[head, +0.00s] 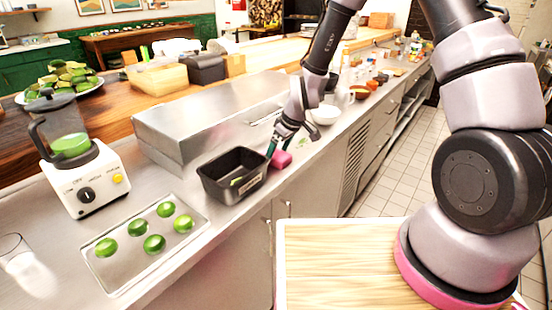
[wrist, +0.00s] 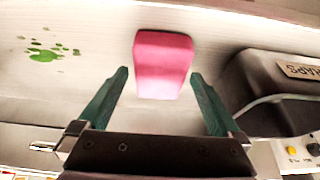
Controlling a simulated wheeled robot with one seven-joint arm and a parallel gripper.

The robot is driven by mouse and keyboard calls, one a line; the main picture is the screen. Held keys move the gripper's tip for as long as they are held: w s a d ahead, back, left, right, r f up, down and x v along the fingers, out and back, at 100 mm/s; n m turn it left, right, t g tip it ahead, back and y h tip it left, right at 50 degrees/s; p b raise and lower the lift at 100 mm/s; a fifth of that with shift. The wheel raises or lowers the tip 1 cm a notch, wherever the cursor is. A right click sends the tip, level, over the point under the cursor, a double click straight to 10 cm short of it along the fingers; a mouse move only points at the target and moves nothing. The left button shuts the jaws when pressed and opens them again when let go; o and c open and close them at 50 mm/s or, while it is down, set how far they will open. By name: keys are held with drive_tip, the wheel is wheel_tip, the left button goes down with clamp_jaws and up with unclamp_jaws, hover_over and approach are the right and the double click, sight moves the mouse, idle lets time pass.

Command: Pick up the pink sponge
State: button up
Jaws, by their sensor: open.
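The pink sponge (head: 281,160) lies on the steel counter just right of a black bin. In the wrist view the sponge (wrist: 163,64) is a pink block in front of my gripper (wrist: 160,84), between the lines of its two green fingers. The fingers are apart, with a gap on each side of the sponge, and nothing is held. In the head view my gripper (head: 276,142) is right at the sponge and covers part of it. I cannot tell how far the fingertips are above the counter.
The black bin (head: 233,172) stands close to the sponge; its label shows in the wrist view. A green spill (wrist: 46,50) marks the counter on the other side. A tray (head: 190,236) of limes, a blender (head: 84,170) and a white bowl (head: 325,114) stand farther off.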

sight(278, 154)
drive_tip(key=shift+f, duration=0.25)
idle(0.4)
drive_tip(key=c, duration=1.2)
drive_tip(key=shift+c, duration=0.2)
drive_tip(key=shift+r, duration=0.1)
wheel_tip(278, 154, up, 10)
drive_tip(key=shift+r, duration=0.2)
